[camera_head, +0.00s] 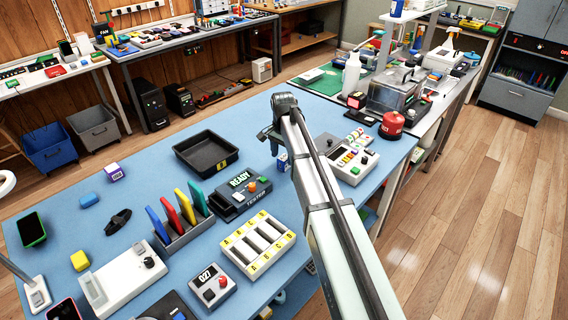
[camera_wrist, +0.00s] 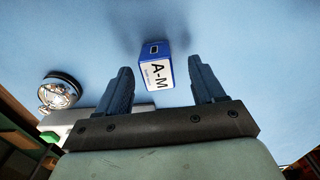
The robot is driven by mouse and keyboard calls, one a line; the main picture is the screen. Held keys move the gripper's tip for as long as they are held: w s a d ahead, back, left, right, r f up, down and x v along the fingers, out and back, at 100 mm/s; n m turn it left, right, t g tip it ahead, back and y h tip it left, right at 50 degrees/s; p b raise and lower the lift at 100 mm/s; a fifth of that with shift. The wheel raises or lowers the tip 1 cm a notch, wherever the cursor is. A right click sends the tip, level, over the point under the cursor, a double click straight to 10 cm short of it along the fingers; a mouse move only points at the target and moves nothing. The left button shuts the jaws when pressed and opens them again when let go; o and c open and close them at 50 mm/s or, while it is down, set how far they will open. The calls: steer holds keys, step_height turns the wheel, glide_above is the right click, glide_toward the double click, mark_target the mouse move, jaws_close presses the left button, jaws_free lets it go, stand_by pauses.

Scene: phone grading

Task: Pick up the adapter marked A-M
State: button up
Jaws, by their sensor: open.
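The adapter marked A-M (camera_wrist: 157,72) is a small blue block with a white label and a dark port on its end face. In the wrist view it lies on the blue tabletop (camera_wrist: 250,50), ahead of the fingertips and roughly centred between them. My gripper (camera_wrist: 160,88) is open with nothing between its two dark fingers. In the head view a blue-and-white block (camera_head: 283,162), likely the same adapter, shows beside my arm's end, partly hidden by it. The gripper's fingers are hard to make out in that view.
A black tray (camera_head: 206,153) and the READY tester (camera_head: 238,192) stand left of my arm. A round shiny metal thing (camera_wrist: 59,91) is left of the gripper. Another purple-and-white block (camera_head: 114,172) lies far left.

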mark_target(284, 157)
steer(key=f, duration=0.3)
steer(key=shift+d+f, duration=0.2)
steer(key=shift+f, duration=0.05)
steer(key=c, duration=1)
